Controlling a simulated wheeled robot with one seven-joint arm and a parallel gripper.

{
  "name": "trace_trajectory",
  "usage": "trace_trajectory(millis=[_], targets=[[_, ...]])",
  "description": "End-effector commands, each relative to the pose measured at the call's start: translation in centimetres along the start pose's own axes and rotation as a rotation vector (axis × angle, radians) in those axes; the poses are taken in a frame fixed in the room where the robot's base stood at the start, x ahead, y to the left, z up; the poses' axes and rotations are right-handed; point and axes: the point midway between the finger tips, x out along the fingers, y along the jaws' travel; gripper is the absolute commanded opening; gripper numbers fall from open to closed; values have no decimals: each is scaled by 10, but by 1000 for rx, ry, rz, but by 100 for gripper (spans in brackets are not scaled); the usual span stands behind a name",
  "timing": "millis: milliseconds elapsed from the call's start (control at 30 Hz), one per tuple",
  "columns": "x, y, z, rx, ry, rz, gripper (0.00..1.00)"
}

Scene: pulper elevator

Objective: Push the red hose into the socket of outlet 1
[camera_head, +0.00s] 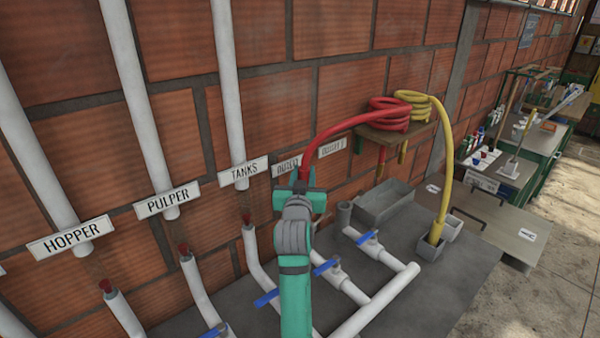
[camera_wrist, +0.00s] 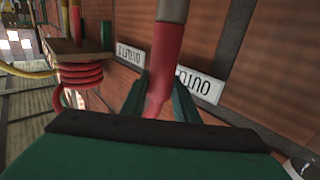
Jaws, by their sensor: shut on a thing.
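The red hose (camera_head: 345,126) runs from a coil on the wall shelf to my gripper (camera_head: 300,190). In the wrist view, my gripper (camera_wrist: 160,100) is shut on the red hose (camera_wrist: 166,60), with green fingers on both sides. The held length continues past the fingers towards a grey cylinder (camera_wrist: 173,10) at the top edge. I cannot tell whether this is the socket or the hose's own end fitting. The nearer outlet sign (camera_head: 287,165) is partly covered by my gripper; its number is unclear. My arm hides the pipe below it.
A yellow hose (camera_head: 446,150) hangs from the shelf (camera_head: 395,134) into a grey box (camera_head: 431,249). Signs read HOPPER (camera_head: 70,239), PULPER (camera_head: 167,201) and TANKS (camera_head: 243,174). White pipes with blue valve handles (camera_head: 367,237) stand close around my arm. A grey tray (camera_head: 385,205) lies to the right.

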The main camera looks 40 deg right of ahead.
Motion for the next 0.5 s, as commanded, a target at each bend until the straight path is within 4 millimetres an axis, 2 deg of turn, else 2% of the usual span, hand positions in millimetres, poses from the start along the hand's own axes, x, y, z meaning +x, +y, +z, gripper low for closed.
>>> trace_trajectory(millis=[267, 500], targets=[[-3, 4, 0, 1, 1, 5, 0], [-3, 1, 19, 1, -1, 1, 0]])
